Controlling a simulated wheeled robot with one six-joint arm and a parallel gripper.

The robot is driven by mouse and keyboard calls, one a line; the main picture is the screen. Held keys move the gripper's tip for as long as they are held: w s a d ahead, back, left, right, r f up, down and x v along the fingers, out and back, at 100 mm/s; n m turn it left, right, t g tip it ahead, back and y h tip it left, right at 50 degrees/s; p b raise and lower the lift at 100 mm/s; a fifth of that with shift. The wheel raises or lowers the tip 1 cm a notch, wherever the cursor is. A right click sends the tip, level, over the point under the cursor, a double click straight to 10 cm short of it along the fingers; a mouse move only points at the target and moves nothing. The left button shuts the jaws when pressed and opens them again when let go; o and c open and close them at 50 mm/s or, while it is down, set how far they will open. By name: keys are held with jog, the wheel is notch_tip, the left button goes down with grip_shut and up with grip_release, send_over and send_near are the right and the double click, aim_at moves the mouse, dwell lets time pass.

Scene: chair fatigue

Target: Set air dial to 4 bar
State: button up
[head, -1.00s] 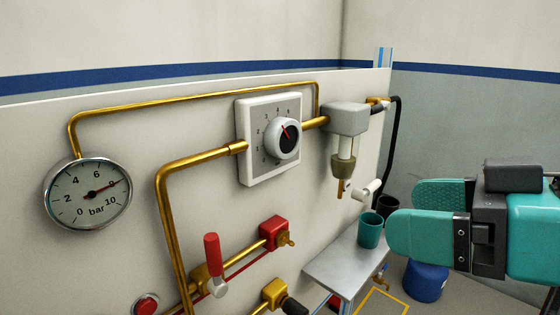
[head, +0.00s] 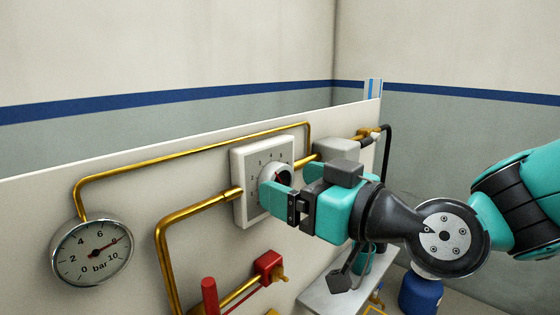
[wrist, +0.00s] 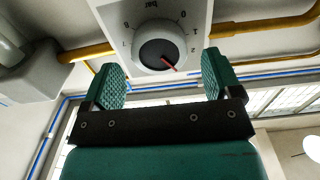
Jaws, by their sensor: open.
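The air dial (head: 275,180) is a round white-rimmed knob with a dark face on a white numbered plate (head: 241,170). My gripper (head: 293,186) is open in front of it and partly hides it in the head view. In the wrist view the knob (wrist: 158,47) shows between and just beyond the two teal fingers (wrist: 160,70), with a gap on each side. I see no contact. Its red pointer points to the lower right of that view, near the 2 mark. The round pressure gauge (head: 92,252) has its needle at about 8 bar.
Brass pipes (head: 166,255) run along the panel around the dial. A grey regulator block (head: 336,150) stands close to the right of the plate. A red-handled valve (head: 210,295) is below. A bench (head: 318,292) and a blue container (head: 420,292) are at lower right.

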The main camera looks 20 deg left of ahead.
aim_at(284, 181)
jog(key=shift+p+x, duration=0.45)
jog(key=shift+x, duration=1.15)
jog(key=shift+c, duration=0.2)
jog(key=c, duration=0.9)
jog(key=shift+m, duration=0.3)
jog(key=m+b, duration=0.1)
jog(key=m, duration=0.1)
jog(key=shift+w+m, duration=0.1)
jog(key=shift+m, duration=1.7)
